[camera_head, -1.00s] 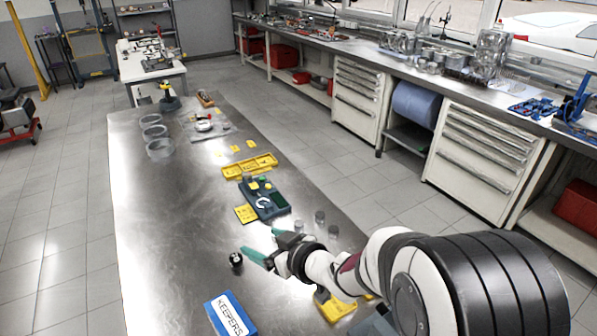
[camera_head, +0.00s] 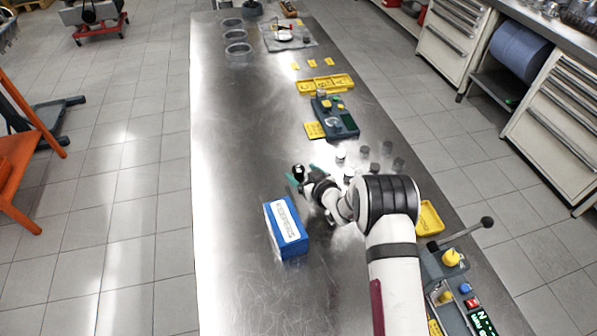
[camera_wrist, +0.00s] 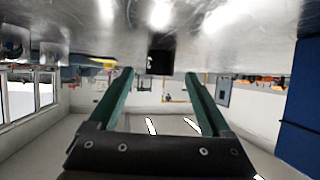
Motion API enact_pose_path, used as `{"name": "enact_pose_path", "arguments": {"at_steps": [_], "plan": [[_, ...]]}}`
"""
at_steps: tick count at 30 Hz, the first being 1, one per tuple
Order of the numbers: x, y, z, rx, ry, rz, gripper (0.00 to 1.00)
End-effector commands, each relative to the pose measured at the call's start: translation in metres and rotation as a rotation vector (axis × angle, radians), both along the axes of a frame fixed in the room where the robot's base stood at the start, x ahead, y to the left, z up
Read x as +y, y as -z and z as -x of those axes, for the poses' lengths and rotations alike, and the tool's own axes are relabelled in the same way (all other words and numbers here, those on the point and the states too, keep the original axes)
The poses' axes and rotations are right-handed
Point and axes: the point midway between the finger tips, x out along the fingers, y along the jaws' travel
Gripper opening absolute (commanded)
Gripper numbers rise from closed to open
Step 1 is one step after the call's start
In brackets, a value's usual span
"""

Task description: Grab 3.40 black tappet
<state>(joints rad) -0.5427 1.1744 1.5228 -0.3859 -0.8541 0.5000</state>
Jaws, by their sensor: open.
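A small black cylinder with a pale spot on top, seemingly the black tappet (camera_head: 298,171), stands on the steel bench. My gripper (camera_head: 303,177) is low over the bench, its green fingers open and pointing at the tappet. In the wrist view, the black tappet (camera_wrist: 160,62) shows in the gap between the two green fingertips of my gripper (camera_wrist: 160,77), at or just beyond their ends. Bare space separates it from both fingers there, and I see no contact. Any 3.40 marking is too small to read.
A blue KEEPERS box (camera_head: 287,232) stands close in front of my gripper. Several grey cylinders (camera_head: 365,151) stand to the right. A dark green device (camera_head: 334,117) and a yellow tray (camera_head: 325,84) lie farther back.

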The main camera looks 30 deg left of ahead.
Motion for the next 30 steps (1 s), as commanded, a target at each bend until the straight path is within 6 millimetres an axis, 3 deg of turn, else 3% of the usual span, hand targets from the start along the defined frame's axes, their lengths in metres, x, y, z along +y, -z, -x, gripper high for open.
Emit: {"name": "enact_pose_path", "arguments": {"at_steps": [3, 10, 23, 30], "plan": [[0.0108, 0.0066, -0.0073, 0.0, 0.0, 0.0, 0.82], [0.0117, 0.0075, -0.0084, 0.001, 0.001, 0.001, 0.81], [0.0115, 0.0071, -0.0084, 0.001, 0.001, 0.001, 0.03], [0.0115, 0.0069, -0.0084, 0.001, 0.001, 0.001, 0.0]]}}
